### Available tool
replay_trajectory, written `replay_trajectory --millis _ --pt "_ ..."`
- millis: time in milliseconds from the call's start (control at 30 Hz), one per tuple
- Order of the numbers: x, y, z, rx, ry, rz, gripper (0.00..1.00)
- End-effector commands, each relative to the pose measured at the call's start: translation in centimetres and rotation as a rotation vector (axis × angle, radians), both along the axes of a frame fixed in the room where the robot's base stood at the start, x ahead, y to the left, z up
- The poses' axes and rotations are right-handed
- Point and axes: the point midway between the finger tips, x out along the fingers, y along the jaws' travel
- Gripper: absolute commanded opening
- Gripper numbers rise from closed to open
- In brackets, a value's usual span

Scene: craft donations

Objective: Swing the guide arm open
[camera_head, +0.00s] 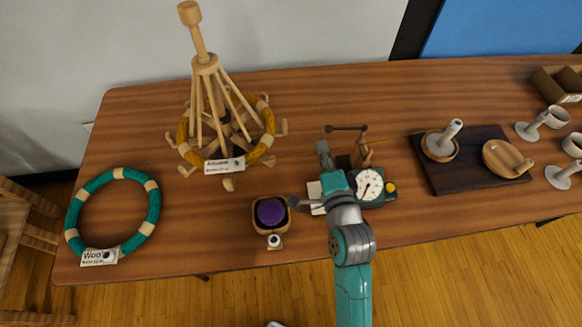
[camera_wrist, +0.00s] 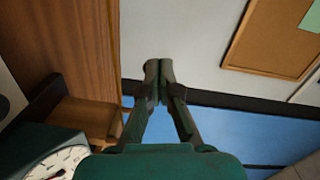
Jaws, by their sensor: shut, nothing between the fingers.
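A yarn meter with a white round dial (camera_head: 369,185) sits near the table's front middle. A wooden post (camera_head: 361,153) rises behind the dial, and a thin dark bar (camera_head: 347,128) reaches left from its top to a small knob. This bar looks like the guide arm, but I cannot be sure. My gripper (camera_head: 322,148) points away from me, left of the post and just below the bar's knob. In the wrist view my gripper (camera_wrist: 159,70) is shut and empty, fingertips together. The dial (camera_wrist: 55,164) shows at lower left there; the bar is not visible.
A bowl with a purple ball (camera_head: 271,212) stands left of the meter. A wooden yarn swift (camera_head: 205,68) with mustard yarn stands behind left, a teal skein (camera_head: 83,192) far left. Clear table lies behind the meter.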

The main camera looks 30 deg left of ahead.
Motion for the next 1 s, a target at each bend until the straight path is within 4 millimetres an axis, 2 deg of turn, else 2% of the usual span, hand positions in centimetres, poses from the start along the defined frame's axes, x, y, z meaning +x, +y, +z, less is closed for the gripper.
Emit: replay_trajectory --millis 600,1000 --pt "-5.9 4.3 0.3 -0.001 0.000 0.004 0.00" --pt "-7.0 5.1 0.4 0.000 0.000 0.001 0.00"
